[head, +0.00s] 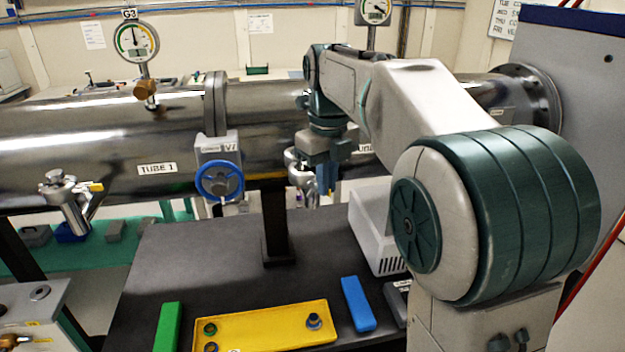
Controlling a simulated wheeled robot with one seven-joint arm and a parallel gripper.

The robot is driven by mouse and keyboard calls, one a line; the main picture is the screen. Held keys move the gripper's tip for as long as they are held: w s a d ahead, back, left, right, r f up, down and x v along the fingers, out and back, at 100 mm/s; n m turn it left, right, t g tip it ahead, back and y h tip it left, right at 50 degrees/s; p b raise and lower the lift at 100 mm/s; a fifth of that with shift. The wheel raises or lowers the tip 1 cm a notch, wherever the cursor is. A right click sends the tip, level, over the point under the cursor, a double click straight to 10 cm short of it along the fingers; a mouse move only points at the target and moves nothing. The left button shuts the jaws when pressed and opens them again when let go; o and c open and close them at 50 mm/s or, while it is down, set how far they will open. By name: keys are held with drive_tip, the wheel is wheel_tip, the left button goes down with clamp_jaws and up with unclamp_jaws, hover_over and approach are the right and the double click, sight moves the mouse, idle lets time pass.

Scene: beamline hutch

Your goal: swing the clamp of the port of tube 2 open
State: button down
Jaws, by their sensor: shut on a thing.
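Tube 2 (265,120) is the shiny steel pipe to the right of the flange and valve; its label is mostly hidden behind my arm. Its port (302,172) is a short steel stub on the front underside, partly hidden by my gripper. My gripper (327,188) points down at the right side of this port, with its jaws shut on the port's clamp. The clamp is almost wholly covered by the jaws, so I cannot tell how far it is swung.
Tube 1 (75,145) has a similar port (68,195) at left. Valve V1 with a blue handwheel (219,181) stands left of my gripper. Below, the dark bench holds a yellow tray (262,328), a green block (168,325), a blue block (358,303) and a white box (375,230).

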idle(0.4)
drive_tip(key=c, duration=1.6)
unclamp_jaws()
drive_tip(key=shift+a, duration=0.15)
drive_tip(key=shift+r, duration=0.15)
wheel_tip(320, 180, up, 14)
drive_tip(key=shift+f+p, duration=0.2)
drive_tip(key=shift+p, duration=0.35)
drive_tip(key=s+d+f+n+t, duration=0.1)
drive_tip(key=s+d+f+n, duration=0.1)
drive_tip(key=s+f+n, duration=0.5)
drive_tip(key=s+d+f+n+t, duration=0.1)
drive_tip(key=s+d+f+n, duration=0.1)
drive_tip(key=s+f+n, duration=0.5)
drive_tip(key=s+d+f+n+t+b, duration=0.1)
drive_tip(key=s+d+f+n, duration=0.2)
drive_tip(key=s+f+n, duration=0.3)
drive_tip(key=shift+s+f+n+t, duration=0.15)
drive_tip(key=shift+f+n, duration=0.75)
drive_tip(key=shift+n, duration=0.75)
drive_tip(key=shift+s+f+n+t, duration=0.1)
drive_tip(key=shift+f+n, duration=0.85)
drive_tip(key=shift+n, duration=0.75)
drive_tip(key=shift+s+f+n+t, duration=0.15)
drive_tip(key=shift+f+n, duration=0.75)
drive_tip(key=shift+n, duration=0.75)
